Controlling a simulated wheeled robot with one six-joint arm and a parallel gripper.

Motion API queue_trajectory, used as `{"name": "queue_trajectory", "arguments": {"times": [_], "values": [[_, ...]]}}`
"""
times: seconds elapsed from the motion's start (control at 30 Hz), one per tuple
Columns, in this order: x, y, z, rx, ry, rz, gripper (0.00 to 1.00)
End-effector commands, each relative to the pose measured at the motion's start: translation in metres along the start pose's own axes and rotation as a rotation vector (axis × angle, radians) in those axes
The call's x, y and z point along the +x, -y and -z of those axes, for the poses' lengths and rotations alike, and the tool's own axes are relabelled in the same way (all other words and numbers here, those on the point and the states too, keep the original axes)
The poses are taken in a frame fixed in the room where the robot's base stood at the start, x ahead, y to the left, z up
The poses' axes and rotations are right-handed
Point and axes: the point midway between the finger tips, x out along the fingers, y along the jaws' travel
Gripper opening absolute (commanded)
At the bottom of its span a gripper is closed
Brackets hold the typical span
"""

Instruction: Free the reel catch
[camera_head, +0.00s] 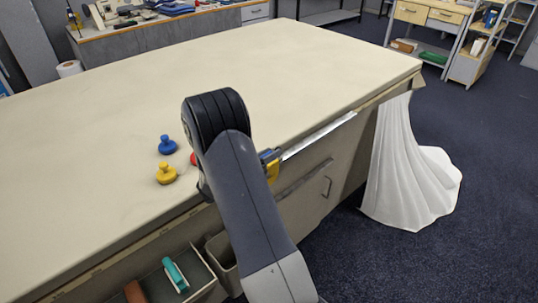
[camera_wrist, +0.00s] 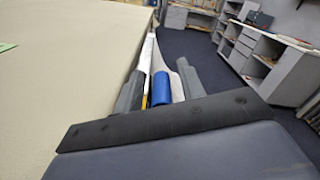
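In the head view a small yellow and blue part (camera_head: 271,169), perhaps the catch, sits at the table's front edge beside the left end of a silver rail (camera_head: 318,136). My arm hides some of it, and my gripper is hidden there. In the wrist view my gripper (camera_wrist: 160,82) has its grey fingers apart, with a blue cylinder (camera_wrist: 162,88) between them. Gaps show on both sides of the cylinder. A thin yellow strip (camera_wrist: 145,100) shows left of it. Whether the catch is fastened cannot be told.
Blue (camera_head: 167,145) and yellow knobs (camera_head: 166,174) stand on the table (camera_head: 120,100); a red one (camera_head: 193,159) is partly hidden. White cloth (camera_head: 408,175) hangs at the right end to the floor. An open drawer (camera_head: 150,285) holds tools at lower left. Floor at right is clear.

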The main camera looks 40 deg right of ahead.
Motion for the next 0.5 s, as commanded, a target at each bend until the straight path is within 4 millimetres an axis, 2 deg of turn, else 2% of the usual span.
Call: {"name": "queue_trajectory", "arguments": {"times": [0.17, 0.5], "values": [[-0.023, -0.002, 0.001, 0.0, 0.002, -0.004, 0.38], [-0.086, -0.001, 0.001, 0.0, 0.001, -0.004, 0.38]]}}
